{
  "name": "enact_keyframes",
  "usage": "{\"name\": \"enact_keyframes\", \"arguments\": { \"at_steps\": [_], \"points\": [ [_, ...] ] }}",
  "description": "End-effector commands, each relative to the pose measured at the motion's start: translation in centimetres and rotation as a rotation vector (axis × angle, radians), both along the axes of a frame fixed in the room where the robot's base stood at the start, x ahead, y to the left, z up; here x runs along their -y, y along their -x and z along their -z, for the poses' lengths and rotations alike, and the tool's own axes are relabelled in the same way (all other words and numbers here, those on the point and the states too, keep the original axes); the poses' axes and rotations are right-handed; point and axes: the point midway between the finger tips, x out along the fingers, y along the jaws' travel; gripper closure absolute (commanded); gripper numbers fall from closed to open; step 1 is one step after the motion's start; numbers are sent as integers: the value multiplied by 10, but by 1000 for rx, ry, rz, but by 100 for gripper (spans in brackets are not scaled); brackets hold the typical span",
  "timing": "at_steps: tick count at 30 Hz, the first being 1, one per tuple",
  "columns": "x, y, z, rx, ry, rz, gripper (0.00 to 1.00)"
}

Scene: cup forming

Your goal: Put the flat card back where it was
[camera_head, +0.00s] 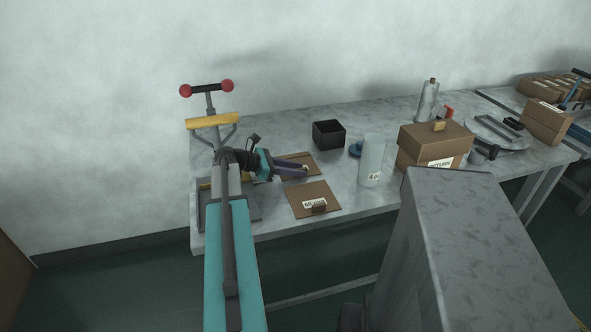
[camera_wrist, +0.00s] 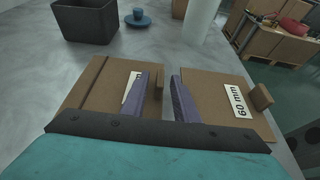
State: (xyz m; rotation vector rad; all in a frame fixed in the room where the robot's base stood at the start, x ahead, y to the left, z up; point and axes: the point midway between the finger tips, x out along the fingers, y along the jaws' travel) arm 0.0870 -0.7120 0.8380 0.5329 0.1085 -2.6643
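Two flat brown cards lie on the grey table. The nearer card (camera_head: 313,199) bears a "60 mm" label and a small brown tab; it is at the right in the wrist view (camera_wrist: 225,98). The other card (camera_head: 297,157) lies behind it, partly covered by my gripper; it is at the left in the wrist view (camera_wrist: 88,92). Its label (camera_wrist: 129,90) is mostly hidden by a finger. My gripper (camera_wrist: 160,75) is open above this card. The card's tab (camera_wrist: 158,82) shows between the two purple fingers, with gaps visible; I cannot tell whether they touch it.
A black open box (camera_head: 328,134), a blue dish (camera_head: 355,150) and a pale labelled cylinder (camera_head: 371,160) stand beyond the cards. A brown "RETURN" box (camera_head: 435,145) is to the right. A press with a yellow bar (camera_head: 213,121) is at the left. Bare table lies between cards and cylinder.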

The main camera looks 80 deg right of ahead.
Motion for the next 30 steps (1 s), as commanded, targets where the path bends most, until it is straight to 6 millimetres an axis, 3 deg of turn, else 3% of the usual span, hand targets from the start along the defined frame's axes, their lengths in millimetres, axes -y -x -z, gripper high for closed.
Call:
{"name": "enact_keyframes", "arguments": {
  "at_steps": [8,14,30],
  "points": [
    [0,-1,-1,0,0,-1,73],
    [-6,-14,-6,0,0,-3,73],
    [-37,-82,-38,0,0,-3,73]
  ]
}}
